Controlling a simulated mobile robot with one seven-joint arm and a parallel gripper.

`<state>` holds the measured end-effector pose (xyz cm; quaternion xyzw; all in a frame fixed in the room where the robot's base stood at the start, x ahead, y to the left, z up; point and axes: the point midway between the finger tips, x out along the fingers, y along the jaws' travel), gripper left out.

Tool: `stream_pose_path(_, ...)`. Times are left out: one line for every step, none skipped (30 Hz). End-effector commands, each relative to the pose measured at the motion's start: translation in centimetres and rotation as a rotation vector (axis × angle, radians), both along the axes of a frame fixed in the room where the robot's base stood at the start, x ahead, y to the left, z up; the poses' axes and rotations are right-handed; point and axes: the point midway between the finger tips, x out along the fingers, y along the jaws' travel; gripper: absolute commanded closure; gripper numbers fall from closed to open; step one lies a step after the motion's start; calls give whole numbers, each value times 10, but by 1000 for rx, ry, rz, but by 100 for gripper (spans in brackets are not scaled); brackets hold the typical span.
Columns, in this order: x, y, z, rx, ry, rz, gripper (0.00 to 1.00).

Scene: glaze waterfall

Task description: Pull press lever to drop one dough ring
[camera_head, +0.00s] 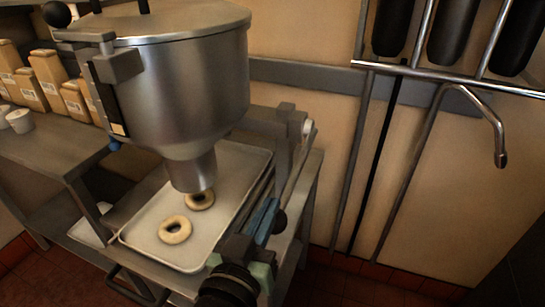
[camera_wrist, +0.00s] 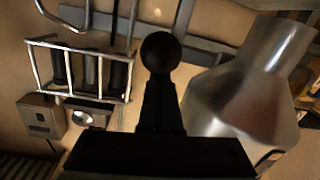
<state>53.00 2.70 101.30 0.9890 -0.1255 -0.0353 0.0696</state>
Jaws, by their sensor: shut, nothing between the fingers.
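The steel dough press (camera_head: 180,90) stands over a pale tray (camera_head: 225,225). In the head view a lever rod (camera_head: 296,165) slants down from the press's right side to a dark ball knob (camera_head: 280,221). My gripper (camera_head: 266,213) is beside this knob, and its fingers look shut. In the wrist view a black ball (camera_wrist: 162,53) shows just past my fingertips (camera_wrist: 162,85); whether they touch it I cannot tell. Two dough rings are on the tray: one in front (camera_head: 175,230) and one partly hidden under the nozzle (camera_head: 200,200).
Another black knob (camera_head: 56,14) is at the press's upper left. Cartons (camera_head: 47,75) and a white cup (camera_head: 20,121) stand on the left counter. A metal wall rack (camera_head: 440,75) with dark cylinders and a spout is on the right. The red tiled floor shows below.

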Motion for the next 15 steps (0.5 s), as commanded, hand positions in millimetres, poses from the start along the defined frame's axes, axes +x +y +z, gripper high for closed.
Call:
stream_pose_path(3, -2, 9, 1, 7, -2, 100)
stream_pose_path(5, -3, 15, 0, 3, -1, 100)
stream_pose_path(8, -4, 24, -1, -2, -2, 100)
stream_pose_path(11, -5, 30, 0, -5, -1, 100)
stream_pose_path(13, -6, 37, -1, -8, -1, 100)
stream_pose_path(16, -8, 46, -2, -13, -1, 100)
stream_pose_path(4, -3, 33, -1, -8, 3, 100)
stream_pose_path(-4, -1, 30, -1, -8, 4, 100)
stream_pose_path(-14, 2, 30, 0, -9, 4, 100)
stream_pose_path(-21, 4, 29, -1, -8, 5, 100)
stream_pose_path(-28, 5, 30, -1, -10, 3, 100)
stream_pose_path(-37, 7, 30, -2, -11, 4, 100)
stream_pose_path(-43, 9, 30, -2, -11, 4, 100)
stream_pose_path(-49, 11, 30, -2, -11, 4, 100)
stream_pose_path(-56, 12, 31, -1, -13, 3, 100)
